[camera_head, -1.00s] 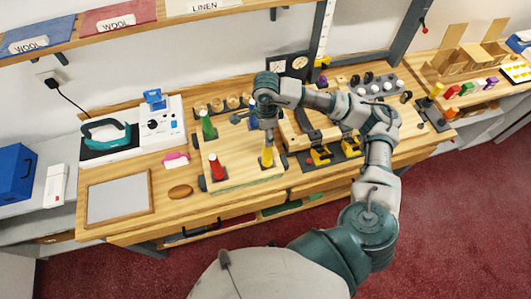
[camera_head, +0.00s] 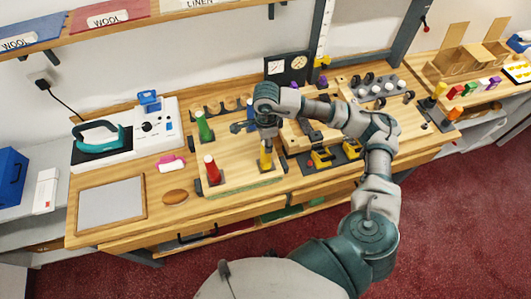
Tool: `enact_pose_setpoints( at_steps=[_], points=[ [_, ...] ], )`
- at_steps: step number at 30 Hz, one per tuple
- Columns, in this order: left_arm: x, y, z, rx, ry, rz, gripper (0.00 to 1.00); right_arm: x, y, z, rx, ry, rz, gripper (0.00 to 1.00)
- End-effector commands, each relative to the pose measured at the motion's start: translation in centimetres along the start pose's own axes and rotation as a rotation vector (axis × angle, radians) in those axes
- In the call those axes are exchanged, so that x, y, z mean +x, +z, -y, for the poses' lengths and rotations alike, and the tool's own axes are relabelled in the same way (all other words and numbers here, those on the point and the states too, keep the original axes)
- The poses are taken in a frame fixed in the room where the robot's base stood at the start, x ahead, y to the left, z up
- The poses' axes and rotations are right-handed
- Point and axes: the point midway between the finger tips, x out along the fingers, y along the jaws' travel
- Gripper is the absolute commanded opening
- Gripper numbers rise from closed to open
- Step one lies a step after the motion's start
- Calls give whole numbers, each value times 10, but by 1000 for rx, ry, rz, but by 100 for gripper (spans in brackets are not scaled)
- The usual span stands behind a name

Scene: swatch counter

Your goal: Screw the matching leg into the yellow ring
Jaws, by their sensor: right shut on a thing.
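A yellow leg (camera_head: 266,160) stands upright at the front right of a pale wooden board (camera_head: 237,168). My right gripper (camera_head: 267,144) points down from above and is shut on the upper part of this leg. The leg's foot is at the board; a yellow ring cannot be made out there, and how deep the leg sits cannot be told. A red leg (camera_head: 213,172) with a pale top stands at the board's front left. A green leg (camera_head: 204,128) stands at its back left. A blue leg (camera_head: 250,104) shows partly behind my arm. My left gripper is not in view.
A teal iron (camera_head: 97,136) on a white station stands at the left, with a framed grey panel (camera_head: 111,203) in front. A brown oval piece (camera_head: 175,197) and a pink-and-white item (camera_head: 171,163) lie left of the board. Yellow-and-black tools (camera_head: 322,158) lie close to its right.

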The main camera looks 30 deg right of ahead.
Motion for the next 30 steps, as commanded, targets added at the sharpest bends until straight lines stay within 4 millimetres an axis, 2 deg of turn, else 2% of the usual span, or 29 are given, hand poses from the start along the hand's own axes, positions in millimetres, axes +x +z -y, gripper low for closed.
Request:
enact_pose_setpoints(
  at_steps=[2,5,21,24,30],
  points=[
    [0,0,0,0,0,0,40,0,2,0,36,-1,8,0],
    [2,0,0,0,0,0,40,0,2,0,180,-1,8,0],
    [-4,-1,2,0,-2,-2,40,0,3,0,1174,3,8,0],
    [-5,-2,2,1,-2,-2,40,0,3,0,1271,3,8,0],
    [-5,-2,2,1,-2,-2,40,1,3,0,1300,2,8,0]
  ],
)
